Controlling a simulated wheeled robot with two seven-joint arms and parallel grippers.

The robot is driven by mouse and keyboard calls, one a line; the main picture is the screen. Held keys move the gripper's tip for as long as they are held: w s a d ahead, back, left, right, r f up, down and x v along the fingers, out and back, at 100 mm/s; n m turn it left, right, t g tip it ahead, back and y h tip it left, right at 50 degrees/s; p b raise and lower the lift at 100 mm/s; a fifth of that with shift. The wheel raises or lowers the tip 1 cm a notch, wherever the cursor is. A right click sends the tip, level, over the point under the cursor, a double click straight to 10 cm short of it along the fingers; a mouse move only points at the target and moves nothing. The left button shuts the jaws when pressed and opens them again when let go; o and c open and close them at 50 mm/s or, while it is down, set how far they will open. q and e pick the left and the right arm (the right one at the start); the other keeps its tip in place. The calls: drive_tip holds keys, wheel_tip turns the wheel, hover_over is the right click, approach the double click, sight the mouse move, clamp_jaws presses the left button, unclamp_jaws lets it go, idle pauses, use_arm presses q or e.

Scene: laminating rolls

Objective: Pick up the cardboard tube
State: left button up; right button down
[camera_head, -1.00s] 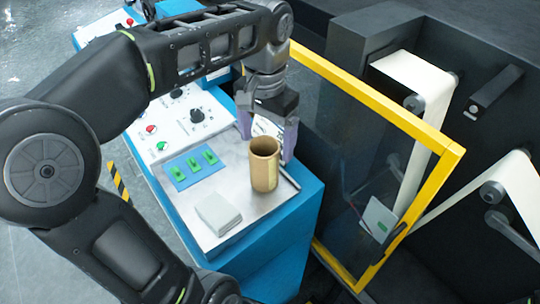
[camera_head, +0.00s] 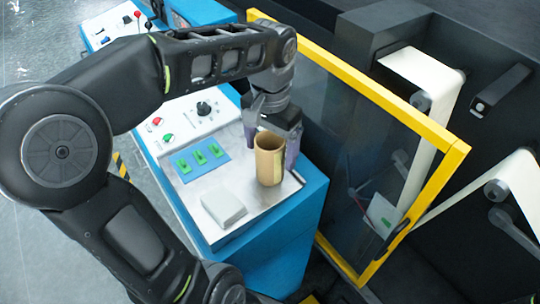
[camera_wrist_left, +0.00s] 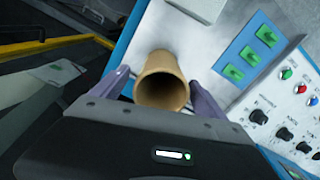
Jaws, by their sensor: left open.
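The brown cardboard tube (camera_head: 269,160) stands upright on the metal top of the blue console (camera_head: 262,208). In the left wrist view the tube (camera_wrist_left: 161,82) shows its open end toward the camera, between the two purple-grey fingers. My left gripper (camera_head: 272,142) is open and reaches down at the tube from its far side, with a finger on each side of it. The left wrist view shows the fingers (camera_wrist_left: 160,90) apart from each other, with the tube between them. Whether either finger touches it I cannot tell. My right gripper is in neither view.
A grey block (camera_head: 224,207) and a blue plate with green switches (camera_head: 201,160) lie near the tube. A control panel with knobs (camera_head: 204,108) is behind them. A yellow-framed clear door (camera_head: 364,150) stands close on the right, before white web rolls (camera_head: 425,85).

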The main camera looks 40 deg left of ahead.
use_arm(q)
wheel_tip(320, 180, down, 3)
drive_tip(key=shift+a+f, duration=0.1)
drive_tip(key=shift+f, duration=0.1)
drive_tip(key=shift+s, duration=0.1)
drive_tip(key=shift+c, duration=0.4)
drive_tip(key=c, duration=1.4)
